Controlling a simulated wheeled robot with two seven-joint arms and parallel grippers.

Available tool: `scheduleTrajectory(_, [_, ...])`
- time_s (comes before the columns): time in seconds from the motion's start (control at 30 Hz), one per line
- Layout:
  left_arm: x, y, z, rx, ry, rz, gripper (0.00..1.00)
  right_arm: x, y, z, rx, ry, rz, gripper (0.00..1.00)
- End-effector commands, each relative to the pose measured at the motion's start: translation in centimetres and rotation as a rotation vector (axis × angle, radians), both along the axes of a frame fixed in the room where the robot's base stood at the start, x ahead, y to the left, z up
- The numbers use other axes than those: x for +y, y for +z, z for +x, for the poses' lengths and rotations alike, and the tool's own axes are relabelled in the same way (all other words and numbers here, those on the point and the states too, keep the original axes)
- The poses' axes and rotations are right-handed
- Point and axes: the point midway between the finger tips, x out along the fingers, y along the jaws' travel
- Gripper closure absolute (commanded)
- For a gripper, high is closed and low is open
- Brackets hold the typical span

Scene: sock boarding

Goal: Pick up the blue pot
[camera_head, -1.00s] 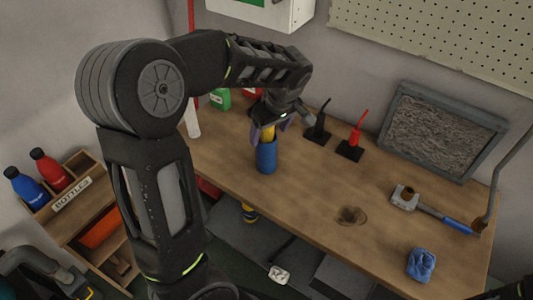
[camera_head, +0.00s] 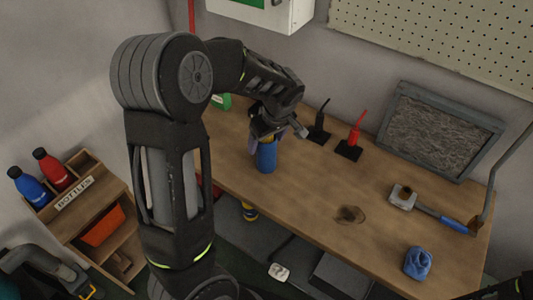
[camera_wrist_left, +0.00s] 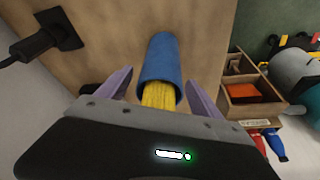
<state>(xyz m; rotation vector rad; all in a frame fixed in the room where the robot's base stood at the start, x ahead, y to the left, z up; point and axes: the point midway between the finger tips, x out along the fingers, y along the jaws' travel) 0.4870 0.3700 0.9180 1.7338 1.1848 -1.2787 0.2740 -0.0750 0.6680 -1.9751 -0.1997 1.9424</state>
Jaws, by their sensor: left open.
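The blue pot (camera_head: 266,158) stands upright on the wooden workbench, near its left part. It also shows in the left wrist view (camera_wrist_left: 161,58), with a yellow thing (camera_wrist_left: 159,96) at its open end. My left gripper (camera_head: 268,138) is over the top of the pot. In the left wrist view its two purple fingers (camera_wrist_left: 158,88) are apart, one on each side of the pot's rim. The fingers do not look closed on it. Part of my right arm shows at the lower right corner; its gripper is not clearly visible.
A black oiler (camera_head: 319,131) and a red oiler (camera_head: 353,142) stand right of the pot. A bottle rack (camera_head: 88,212) stands at the left. The bench middle is clear apart from a dark stain.

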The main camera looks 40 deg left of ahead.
Motion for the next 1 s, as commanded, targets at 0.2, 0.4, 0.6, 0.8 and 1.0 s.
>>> scheduleTrajectory(0.2, [-0.01, 0.02, 0.01, 0.000, 0.000, 0.000, 0.32, 0.01, 0.01, 0.00, 0.000, 0.000, 0.000, 0.21])
scheduleTrajectory(0.4, [-0.01, 0.02, 0.00, 0.000, 0.000, 0.000, 0.49, 0.00, 0.01, 0.01, 0.000, 0.000, 0.000, 0.21])
scheduleTrajectory(0.6, [-0.01, 0.02, 0.01, 0.000, 0.000, 0.000, 0.65, 0.00, 0.01, 0.01, 0.000, 0.000, 0.000, 0.21])
scheduleTrajectory(0.8, [-0.01, 0.02, 0.01, 0.000, 0.000, 0.000, 0.81, 0.00, 0.01, 0.01, 0.000, 0.000, 0.000, 0.21])
scheduleTrajectory(1.0, [-0.01, 0.02, 0.01, 0.000, 0.000, 0.000, 0.98, 0.00, 0.01, 0.01, 0.000, 0.000, 0.000, 0.21])
